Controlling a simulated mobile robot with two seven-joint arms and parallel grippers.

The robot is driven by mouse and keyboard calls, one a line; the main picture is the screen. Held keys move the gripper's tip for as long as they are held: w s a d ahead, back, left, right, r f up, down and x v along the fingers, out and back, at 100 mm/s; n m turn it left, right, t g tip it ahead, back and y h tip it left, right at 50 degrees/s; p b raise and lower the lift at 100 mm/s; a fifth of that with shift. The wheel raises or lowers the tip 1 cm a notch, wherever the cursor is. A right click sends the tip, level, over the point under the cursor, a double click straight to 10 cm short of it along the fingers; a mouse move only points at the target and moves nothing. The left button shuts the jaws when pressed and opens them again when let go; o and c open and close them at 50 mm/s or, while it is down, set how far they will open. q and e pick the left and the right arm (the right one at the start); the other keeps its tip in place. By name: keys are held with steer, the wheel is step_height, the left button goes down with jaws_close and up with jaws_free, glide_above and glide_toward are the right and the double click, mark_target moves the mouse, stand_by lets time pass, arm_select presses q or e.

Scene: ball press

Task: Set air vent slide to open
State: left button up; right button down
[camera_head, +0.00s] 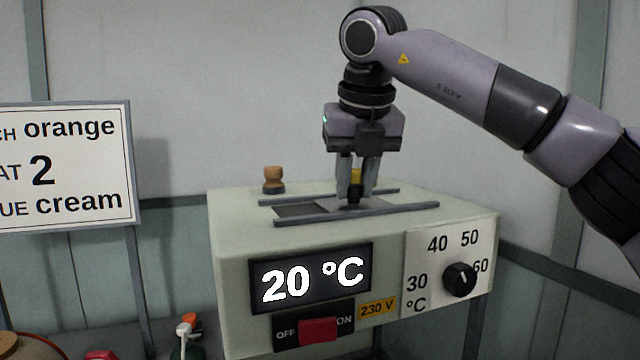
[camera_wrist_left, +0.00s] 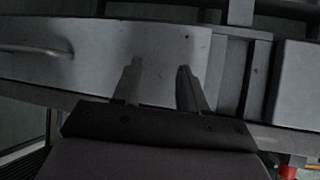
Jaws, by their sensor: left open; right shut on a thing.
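The air vent slide sits between two dark rails (camera_head: 350,213) on top of the pale green heater box (camera_head: 235,230). A dark opening (camera_head: 300,210) shows between the rails at their left part. My right gripper (camera_head: 355,198) points down from above and is shut on the slide's small dark knob, right of that opening.
The box front has a 20 °C display (camera_head: 312,280), a red switch (camera_head: 318,330) and a black temperature dial (camera_head: 460,279). A brown knob (camera_head: 273,179) stands on the top's back left. Small items sit at the bottom left.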

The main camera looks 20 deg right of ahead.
steer(key=d, duration=0.5)
steer(key=shift+w+d+r, duration=0.1)
steer(key=shift+d, duration=0.15)
steer(key=c, duration=1.1)
jaws_free()
steer(key=shift+c, duration=0.2)
steer(key=shift+o, duration=1.3)
steer(key=shift+d, duration=0.15)
steer(key=shift+r, duration=0.25)
steer(key=v, duration=0.6)
steer(key=shift+s+r+p, duration=0.25)
steer(key=shift+r+p, duration=0.05)
steer(key=shift+p, duration=0.05)
